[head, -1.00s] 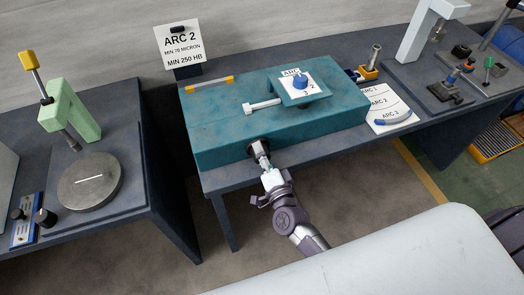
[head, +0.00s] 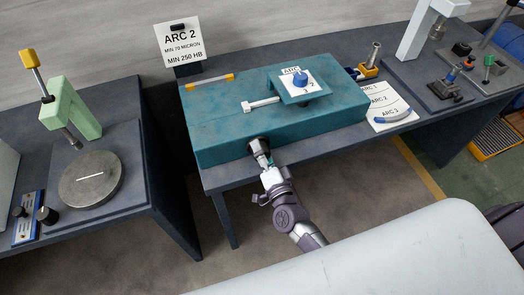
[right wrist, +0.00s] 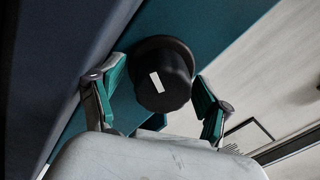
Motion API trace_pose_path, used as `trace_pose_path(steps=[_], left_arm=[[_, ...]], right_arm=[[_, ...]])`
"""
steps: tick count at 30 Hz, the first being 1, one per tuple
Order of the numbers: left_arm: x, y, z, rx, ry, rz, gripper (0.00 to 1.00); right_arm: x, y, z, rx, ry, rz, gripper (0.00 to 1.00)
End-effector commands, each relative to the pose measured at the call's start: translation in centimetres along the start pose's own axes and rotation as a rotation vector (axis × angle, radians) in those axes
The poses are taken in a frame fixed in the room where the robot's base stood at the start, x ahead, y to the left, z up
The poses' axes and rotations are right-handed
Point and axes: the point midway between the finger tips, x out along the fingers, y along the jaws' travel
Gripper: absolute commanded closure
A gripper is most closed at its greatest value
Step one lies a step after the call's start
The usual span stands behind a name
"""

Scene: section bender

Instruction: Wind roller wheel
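The roller wheel looks to be the black knob (head: 253,146) on the front face of the teal section bender (head: 220,130). In the right wrist view the black knob (right wrist: 160,77) has a white mark and sits between my two green-padded fingers. My right gripper (head: 264,159) is at the bender's front, and in its wrist view the gripper (right wrist: 158,90) is open, with the fingers apart beside the knob. Gaps show between pads and knob, though depth is hard to judge. A blue dial (head: 299,79) sits on the plate on top of the bender. My left gripper is not in view.
An ARC 2 sign (head: 183,44) stands behind the bender. A sheet of arc labels (head: 388,106) with a blue curved piece (head: 392,117) lies to its right. A green press (head: 70,112) stands on the left table. Floor is clear between the tables.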

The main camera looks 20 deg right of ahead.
Motion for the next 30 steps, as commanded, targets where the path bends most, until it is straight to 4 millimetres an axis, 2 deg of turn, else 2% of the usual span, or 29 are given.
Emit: trace_pose_path(steps=[6, 10, 14, 24, 30], left_arm=[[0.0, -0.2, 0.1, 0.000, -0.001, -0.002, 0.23], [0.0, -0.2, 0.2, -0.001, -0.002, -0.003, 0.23], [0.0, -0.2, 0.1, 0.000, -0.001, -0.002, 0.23], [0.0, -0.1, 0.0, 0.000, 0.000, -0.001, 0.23], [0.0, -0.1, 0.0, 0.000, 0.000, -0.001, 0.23]], right_arm=[[0.0, -0.1, -0.1, 0.000, 0.001, -0.002, 0.22], [-0.8, 0.0, -0.1, 0.000, 0.001, -0.001, 0.22], [-3.0, 0.1, 0.0, 0.000, -0.002, 0.002, 0.22], [-9.9, 0.0, 0.0, 0.000, -0.002, 0.002, 0.22], [-11.8, 0.0, 0.0, 0.000, -0.001, -0.001, 0.22]])
